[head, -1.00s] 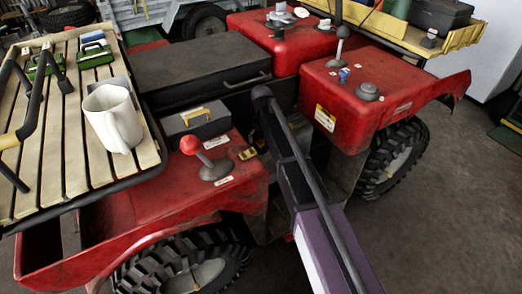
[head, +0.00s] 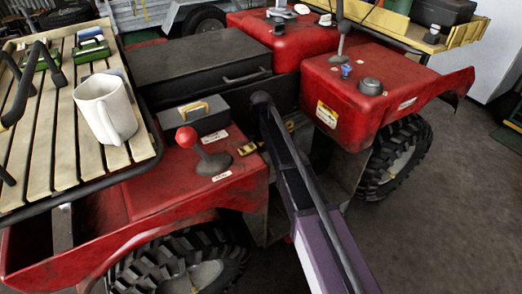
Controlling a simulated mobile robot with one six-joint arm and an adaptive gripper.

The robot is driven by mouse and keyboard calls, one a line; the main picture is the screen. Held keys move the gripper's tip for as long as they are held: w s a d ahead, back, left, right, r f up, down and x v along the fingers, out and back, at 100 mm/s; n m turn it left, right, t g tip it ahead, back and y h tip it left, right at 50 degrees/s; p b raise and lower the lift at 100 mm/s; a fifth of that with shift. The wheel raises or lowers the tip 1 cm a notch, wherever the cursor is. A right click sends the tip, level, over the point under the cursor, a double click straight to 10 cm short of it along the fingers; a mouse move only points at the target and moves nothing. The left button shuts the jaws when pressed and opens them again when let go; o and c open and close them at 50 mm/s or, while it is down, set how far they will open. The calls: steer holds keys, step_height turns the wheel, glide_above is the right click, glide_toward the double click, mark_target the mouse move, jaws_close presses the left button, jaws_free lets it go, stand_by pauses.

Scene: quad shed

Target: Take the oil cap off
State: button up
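The red quad fills the head view. A small yellow part (head: 247,149) sits low on its body beside the red-knobbed lever, and it may be the oil cap, but I cannot tell. A dark grey round cap (head: 370,86) and a small blue knob (head: 346,71) sit on top of the right red body panel (head: 335,98). My purple and black arm reaches up from the bottom middle to the quad's centre. My gripper does not show; whatever lies behind the arm link is hidden.
A slatted rack (head: 66,160) at left carries a white mug (head: 105,108) and green-and-grey items. A lever with a red knob (head: 187,137), a grey box (head: 203,117) and a black case (head: 200,72) are near the arm. Bare floor (head: 440,210) lies at right.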

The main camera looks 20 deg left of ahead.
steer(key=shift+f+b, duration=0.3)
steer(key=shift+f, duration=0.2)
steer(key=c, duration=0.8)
